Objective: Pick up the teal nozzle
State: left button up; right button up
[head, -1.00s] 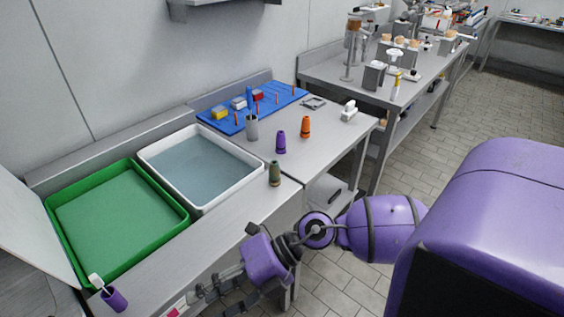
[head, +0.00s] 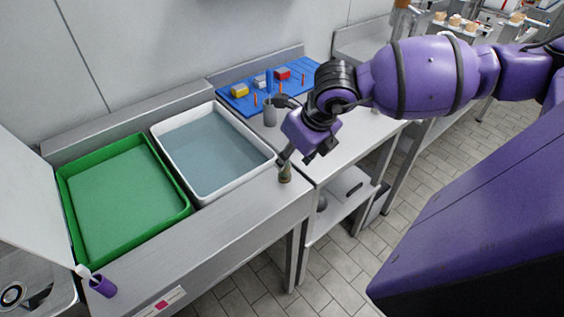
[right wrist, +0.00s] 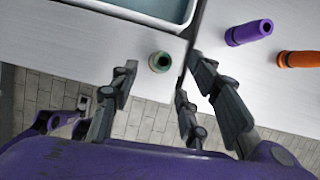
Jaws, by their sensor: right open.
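The teal nozzle (head: 285,173) looks dark green and stands upright on the counter, right of the white tray. My right gripper (head: 298,158) is open and comes down from the right, just above and beside the nozzle. In the right wrist view the nozzle appears between its spread fingers, which do not visibly touch it. My left gripper is not in view.
The white tray (head: 262,160) and green tray (head: 184,212) lie to the left. A purple nozzle (right wrist: 249,32) and an orange nozzle (right wrist: 299,59) lie in the right wrist view. A grey cup (head: 270,114) and blue board (head: 236,106) are behind. The counter's front edge is close.

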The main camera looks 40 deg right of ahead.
aim_at(285, 169)
jog(key=shift+w+a+f, duration=0.25)
jog(key=shift+w+f, duration=0.1)
jog(key=shift+f, duration=0.3)
jog(key=shift+s+f, duration=0.1)
jog(key=shift+f, duration=0.25)
jog(key=shift+d+f, duration=0.1)
jog(key=shift+f, duration=0.2)
jog(key=x, duration=0.3)
jog(key=shift+w+f, duration=0.25)
jog(key=shift+w, duration=0.15)
jog(key=shift+w+f, duration=0.15)
jog(key=shift+f, duration=0.05)
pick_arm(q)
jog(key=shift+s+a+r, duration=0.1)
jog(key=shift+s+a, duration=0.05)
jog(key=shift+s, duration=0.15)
pick_arm(e)
jog(key=shift+d, duration=0.1)
jog(key=shift+c, duration=0.5)
grip_shut()
